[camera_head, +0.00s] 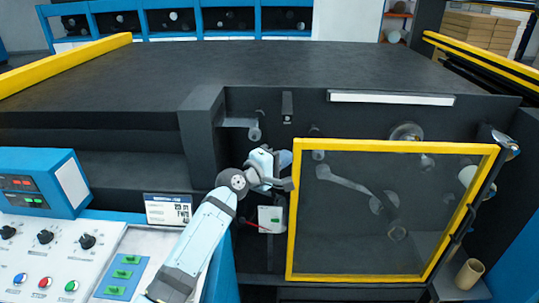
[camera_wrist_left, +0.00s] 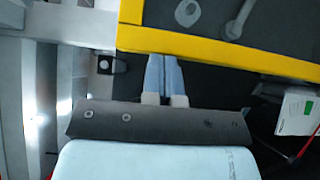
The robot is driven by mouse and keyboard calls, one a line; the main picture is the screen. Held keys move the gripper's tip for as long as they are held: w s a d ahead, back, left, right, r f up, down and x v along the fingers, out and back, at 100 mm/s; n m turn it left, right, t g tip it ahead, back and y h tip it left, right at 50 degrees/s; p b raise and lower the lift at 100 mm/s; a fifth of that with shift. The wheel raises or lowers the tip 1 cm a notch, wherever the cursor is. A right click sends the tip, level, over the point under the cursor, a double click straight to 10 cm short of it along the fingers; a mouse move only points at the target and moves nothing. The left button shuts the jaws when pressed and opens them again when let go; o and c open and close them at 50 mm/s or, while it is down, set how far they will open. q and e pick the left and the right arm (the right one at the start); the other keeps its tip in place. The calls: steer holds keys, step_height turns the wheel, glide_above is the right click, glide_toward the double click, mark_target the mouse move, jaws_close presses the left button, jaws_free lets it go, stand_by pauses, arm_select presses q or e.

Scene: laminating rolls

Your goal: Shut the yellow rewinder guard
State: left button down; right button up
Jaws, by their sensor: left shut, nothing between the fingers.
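The yellow rewinder guard (camera_head: 391,278) is a yellow frame around a see-through panel, standing on the right part of the dark machine front. Its right side lies along a dark slanted post; the left strip of the recess is uncovered. How far the guard stands from the machine is hard to tell. My left gripper (camera_head: 287,169) is at the guard's left edge, near its upper part. In the left wrist view its shut, empty fingers (camera_wrist_left: 165,60) reach the yellow frame (camera_wrist_left: 215,58); whether they touch is unclear. My right gripper is out of view.
A control panel with knobs and buttons (camera_head: 45,237) and a blue box (camera_head: 35,180) stand at the lower left. A tan cardboard tube (camera_head: 469,274) stands at the lower right.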

arm_select(q)
steer(key=shift+s+d, duration=0.15)
steer(key=shift+d, duration=0.2)
steer(key=shift+d, duration=0.1)
steer(key=shift+s, duration=0.15)
